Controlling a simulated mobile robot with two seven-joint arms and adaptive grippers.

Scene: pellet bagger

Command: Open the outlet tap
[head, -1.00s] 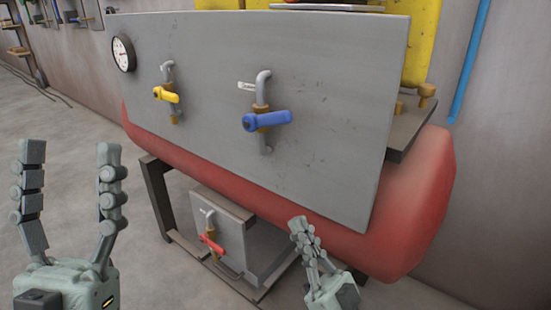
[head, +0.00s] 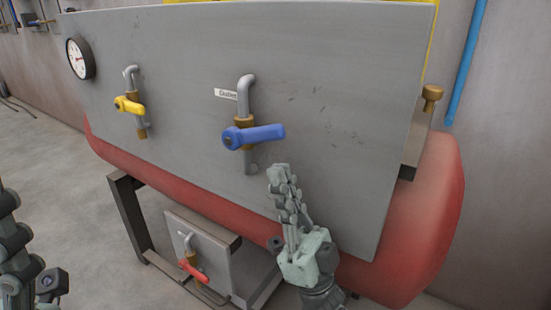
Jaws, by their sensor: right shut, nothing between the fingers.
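The blue tap (head: 253,136) is on the grey panel, with a small label beside its pipe that seems to read "Outlet". Its blue handle points right, roughly level, across the upright pipe. My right gripper (head: 280,172) is shut and empty, fingers pointing up, below and slightly right of the blue handle, apart from it in the picture. My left gripper (head: 14,240) is cut off by the left edge; only part of it shows, so its opening cannot be judged.
A yellow-handled tap (head: 129,105) and a round gauge (head: 80,58) are on the panel to the left. A red-handled tap (head: 193,268) sits low on a grey box beneath the red tank (head: 440,200). A brass fitting (head: 432,97) sticks out at right.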

